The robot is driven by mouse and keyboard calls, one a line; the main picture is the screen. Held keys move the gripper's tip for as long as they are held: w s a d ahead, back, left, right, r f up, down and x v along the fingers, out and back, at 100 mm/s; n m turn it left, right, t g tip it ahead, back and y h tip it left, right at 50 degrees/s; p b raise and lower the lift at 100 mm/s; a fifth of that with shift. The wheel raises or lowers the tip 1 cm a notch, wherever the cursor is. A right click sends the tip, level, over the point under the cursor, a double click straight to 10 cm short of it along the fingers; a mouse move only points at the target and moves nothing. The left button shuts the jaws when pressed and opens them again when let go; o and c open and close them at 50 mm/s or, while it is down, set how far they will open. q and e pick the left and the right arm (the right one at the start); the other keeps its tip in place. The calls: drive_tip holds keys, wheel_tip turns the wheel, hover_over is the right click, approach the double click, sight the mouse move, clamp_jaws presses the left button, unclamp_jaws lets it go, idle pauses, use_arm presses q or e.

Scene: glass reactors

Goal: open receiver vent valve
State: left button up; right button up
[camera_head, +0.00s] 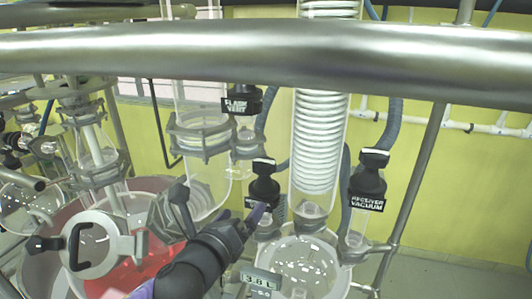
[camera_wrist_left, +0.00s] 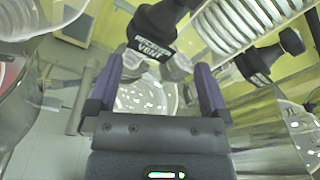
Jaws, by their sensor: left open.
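The receiver vent valve (camera_head: 263,184) has a black handle and a label; it stands left of the coil condenser in the head view. In the left wrist view the valve (camera_wrist_left: 160,22) is at the top centre, and its label reads RECEIVER VENT. My left gripper (camera_head: 260,215) is just below and in front of the valve in the head view. In the wrist view its two purple fingers (camera_wrist_left: 155,88) are spread apart, with nothing held between them. The valve lies beyond the fingertips, and I see no contact. My right gripper is not in view.
The receiver vacuum valve (camera_head: 368,185) is to the right, and the flask vent valve (camera_head: 242,100) is above left. The coil condenser (camera_head: 317,150) stands between the receiver valves. The receiver flask (camera_head: 305,262) is below. A thick metal rail (camera_head: 300,58) crosses the upper view.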

sight(259, 173)
use_arm(q)
drive_tip(key=w+d+r+m, duration=0.1)
drive_tip(key=w+m, duration=0.1)
drive_tip(key=w, duration=0.1)
drive_tip(key=w+d+r+m+h+p, duration=0.1)
drive_tip(key=w+m, duration=0.1)
drive_tip(key=w, duration=0.1)
drive_tip(key=w+d+r+m+h, duration=0.1)
drive_tip(key=w+m, duration=0.1)
drive_tip(key=w, duration=0.1)
drive_tip(key=shift+w+d+r+m+p, duration=0.1)
drive_tip(key=shift+d+r+m+p, duration=0.2)
drive_tip(key=shift+d+r, duration=0.1)
drive_tip(key=shift+w+d, duration=0.1)
drive_tip(key=shift+w, duration=0.25)
drive_tip(key=shift+w+d, duration=0.25)
drive_tip(key=shift+w, duration=0.05)
drive_tip(key=shift+t, duration=0.3)
drive_tip(key=c, duration=1.2)
